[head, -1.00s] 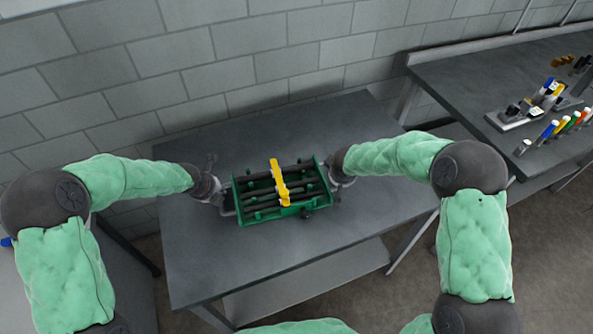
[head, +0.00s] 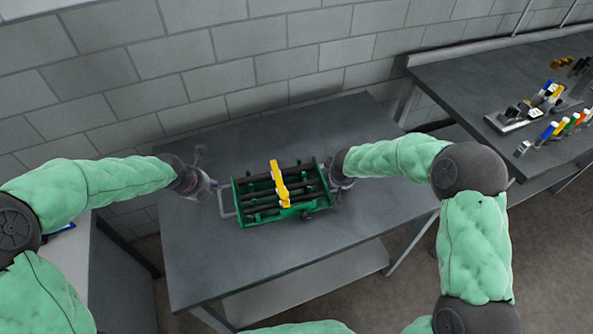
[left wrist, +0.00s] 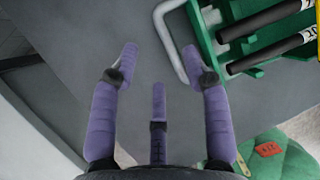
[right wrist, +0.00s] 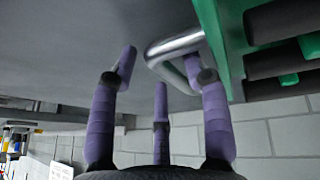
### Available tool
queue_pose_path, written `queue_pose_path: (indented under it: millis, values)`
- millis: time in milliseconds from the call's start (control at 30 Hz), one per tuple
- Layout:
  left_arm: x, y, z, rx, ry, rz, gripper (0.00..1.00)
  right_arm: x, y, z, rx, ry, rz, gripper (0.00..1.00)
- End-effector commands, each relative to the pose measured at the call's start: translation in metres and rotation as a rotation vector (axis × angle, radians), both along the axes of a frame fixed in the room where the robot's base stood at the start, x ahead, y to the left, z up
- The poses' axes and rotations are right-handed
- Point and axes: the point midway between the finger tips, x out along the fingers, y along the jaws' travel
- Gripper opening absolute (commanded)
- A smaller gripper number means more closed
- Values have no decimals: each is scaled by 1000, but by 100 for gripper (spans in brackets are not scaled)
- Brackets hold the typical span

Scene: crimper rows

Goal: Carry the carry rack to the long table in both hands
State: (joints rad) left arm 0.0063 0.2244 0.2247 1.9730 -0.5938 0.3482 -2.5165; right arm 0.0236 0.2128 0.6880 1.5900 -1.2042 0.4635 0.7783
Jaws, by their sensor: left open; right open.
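The green carry rack (head: 262,212) sits on a small grey table, with dark bars and a yellow piece (head: 279,184) across its middle. Its left metal handle (left wrist: 168,45) shows in the left wrist view, beside one finger of my left gripper (left wrist: 160,68). That gripper is open and stands off the rack's left end. My right gripper (right wrist: 160,70) is open at the rack's right end, with the right metal handle (right wrist: 170,46) by its fingers. In the head view my right gripper partly hides that end. The long table (head: 450,78) stands at the right.
The small grey table (head: 205,262) has bare room in front of and behind the rack. The long table holds holders with colored pieces (head: 555,128) at its right; its left part is clear. A block wall (head: 230,60) runs behind.

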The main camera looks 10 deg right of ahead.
Motion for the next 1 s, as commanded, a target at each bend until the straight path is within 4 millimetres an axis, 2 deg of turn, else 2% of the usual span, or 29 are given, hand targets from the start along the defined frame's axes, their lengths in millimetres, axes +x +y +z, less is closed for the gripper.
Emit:
queue_pose_path:
  millis: [133,367,467,800,1000]
  values:
    - [-8,2,18,1,-1,-1,47,0,0,0,0,0,0,47]
    - [-13,3,27,1,2,-2,47,-1,1,5,-1,-2,0,47]
    - [-13,3,27,1,2,-2,47,-5,2,16,0,-3,-2,47]
    - [-13,3,27,0,2,-1,47,-32,10,75,0,-4,0,47]
    - [-13,3,27,0,2,-1,47,-44,14,99,0,-3,0,47]
